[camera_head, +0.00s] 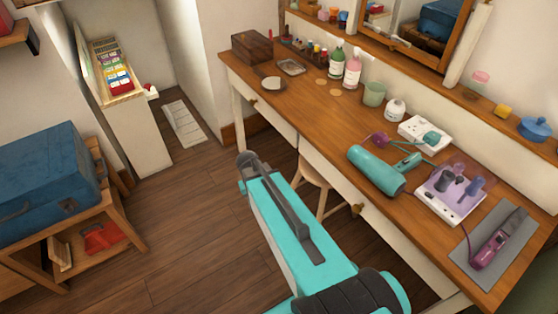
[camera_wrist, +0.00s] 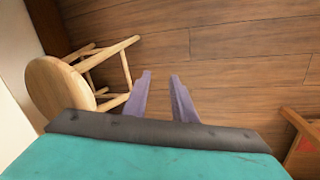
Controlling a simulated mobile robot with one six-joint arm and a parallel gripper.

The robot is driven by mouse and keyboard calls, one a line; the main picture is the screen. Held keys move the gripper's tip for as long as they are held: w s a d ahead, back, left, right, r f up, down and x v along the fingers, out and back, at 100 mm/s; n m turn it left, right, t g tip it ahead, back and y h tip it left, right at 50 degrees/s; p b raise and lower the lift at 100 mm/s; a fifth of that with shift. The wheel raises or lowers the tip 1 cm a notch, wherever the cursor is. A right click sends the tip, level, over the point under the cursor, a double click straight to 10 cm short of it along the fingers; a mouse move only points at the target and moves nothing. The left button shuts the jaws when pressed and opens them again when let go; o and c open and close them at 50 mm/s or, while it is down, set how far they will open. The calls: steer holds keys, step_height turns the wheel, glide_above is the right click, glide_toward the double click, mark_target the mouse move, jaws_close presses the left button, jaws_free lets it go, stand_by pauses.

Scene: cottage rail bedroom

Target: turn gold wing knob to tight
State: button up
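A small gold-coloured knob (camera_head: 357,209) sits on the desk's front, just right of my teal arm in the head view. A second small gold-coloured knob (camera_head: 253,100) is on the desk's front farther left. Both are too small to tell whether they have wings or how tight they are. My gripper (camera_wrist: 160,76) shows in the wrist view with its two purple fingers apart and nothing between them but wooden floor. It points down at the floor beside the stool, away from both knobs. No knob shows in the wrist view.
A round wooden stool (camera_wrist: 55,95) stands close left of my gripper; it also shows under the desk (camera_head: 325,172). The desk (camera_head: 315,122) holds bottles, a teal hair dryer (camera_head: 378,170) and a purple holder (camera_head: 450,205). A blue case (camera_head: 50,180) is at left. The middle floor is clear.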

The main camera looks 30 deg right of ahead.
steer(key=s+a+f+n+g+b, duration=0.1)
steer(key=s+a+f+b, duration=0.3)
steer(key=s+f, duration=0.4)
steer(key=s+a+f+n+g+y+b, duration=0.1)
steer(key=s+a+f+b, duration=0.3)
steer(key=s+f, duration=0.4)
steer(key=s+a+f+g+y+b, duration=0.1)
steer(key=s+a+f+b, duration=0.3)
steer(key=s+f, duration=0.4)
step_height(320, 180, down, 6)
steer(key=shift+s+f+n+g+b, duration=0.1)
steer(key=shift+s+n+g+b, duration=0.3)
steer(key=shift+g, duration=0.2)
steer(key=shift+a, duration=0.1)
steer(key=shift+o, duration=0.9)
